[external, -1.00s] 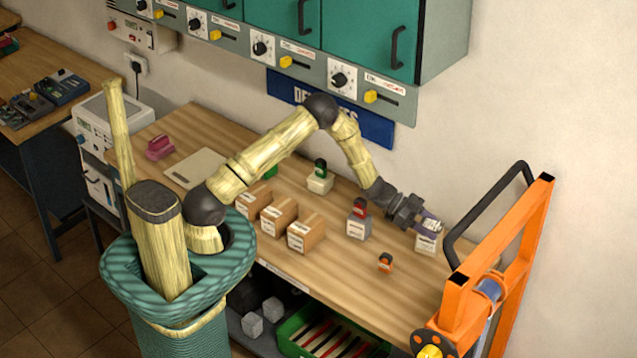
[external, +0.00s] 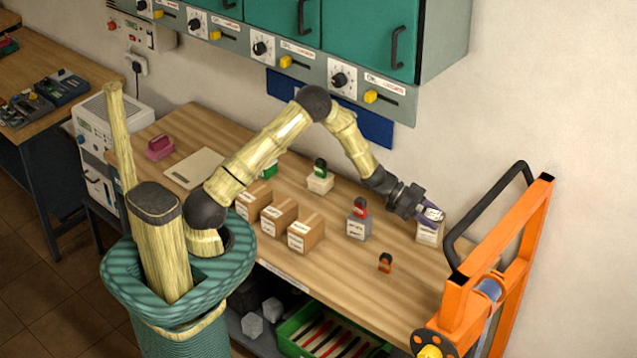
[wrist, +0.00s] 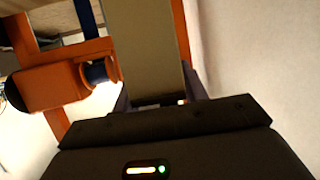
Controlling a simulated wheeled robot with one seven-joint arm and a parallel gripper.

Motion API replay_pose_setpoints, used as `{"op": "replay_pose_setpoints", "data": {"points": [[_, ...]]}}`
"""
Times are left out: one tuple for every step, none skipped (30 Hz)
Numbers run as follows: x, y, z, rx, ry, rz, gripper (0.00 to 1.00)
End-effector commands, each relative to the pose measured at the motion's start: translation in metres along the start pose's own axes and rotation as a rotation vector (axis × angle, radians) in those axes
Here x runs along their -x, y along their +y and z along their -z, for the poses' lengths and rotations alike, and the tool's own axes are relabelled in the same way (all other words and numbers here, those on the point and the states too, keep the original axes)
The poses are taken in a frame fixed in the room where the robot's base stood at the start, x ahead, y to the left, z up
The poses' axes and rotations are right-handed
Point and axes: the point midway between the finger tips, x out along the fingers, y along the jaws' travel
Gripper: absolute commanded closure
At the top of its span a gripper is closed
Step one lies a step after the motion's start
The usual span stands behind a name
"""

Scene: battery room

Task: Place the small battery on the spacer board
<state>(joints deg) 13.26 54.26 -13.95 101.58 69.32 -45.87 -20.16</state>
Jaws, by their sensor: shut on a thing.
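My gripper (external: 433,215) is at the right end of the workbench, shut on a pale block with a printed label (external: 429,234). In the wrist view the block shows as a plain grey-tan slab (wrist: 143,50) between the fingers. It looks like a battery, but its full shape is hidden by the fingers. I cannot tell how far it is above the bench. A thin pale board (external: 195,168), likely the spacer board, lies flat at the bench's left, far from my gripper, with nothing on it.
An orange frame (external: 510,240) stands close right of my gripper. A red-topped grey block (external: 358,228), a small orange block (external: 385,263), a green-topped block (external: 320,182), cardboard boxes (external: 306,233) and a pink object (external: 160,147) stand on the bench (external: 330,280).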

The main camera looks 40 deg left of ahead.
Motion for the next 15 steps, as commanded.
{"op": "replay_pose_setpoints", "data": {"points": [[0.0, -0.0003, 0.0022, -0.002, 0.004, 0.0, 1.0], [0.0, -0.0003, 0.0022, -0.002, 0.004, 0.0, 1.0], [0.0, -0.0003, 0.0022, -0.002, 0.004, 0.0, 1.0], [0.0, -0.0003, 0.0022, -0.002, 0.004, 0.0, 1.0], [0.0, -0.0003, 0.0022, -0.002, 0.004, 0.0, 1.0], [0.0, -0.0003, 0.0021, -0.002, 0.004, 0.0, 1.0], [0.0, -0.0003, 0.0022, -0.002, 0.004, 0.0, 1.0], [0.0, -0.0003, 0.0022, -0.002, 0.004, 0.0, 1.0], [0.0001, -0.0003, 0.0021, -0.002, 0.004, 0.001, 1.0], [0.0004, -0.0004, 0.002, -0.001, 0.004, 0.001, 1.0], [0.0009, -0.0006, 0.0017, 0.0, 0.004, 0.003, 1.0], [0.0022, -0.0011, 0.0011, 0.002, 0.003, 0.007, 1.0], [0.0036, -0.0017, 0.0004, 0.004, 0.003, 0.012, 1.0], [0.0055, -0.0026, -0.0005, 0.006, 0.003, 0.018, 1.0], [0.0088, -0.0041, -0.0017, 0.01, 0.003, 0.028, 1.0]]}}
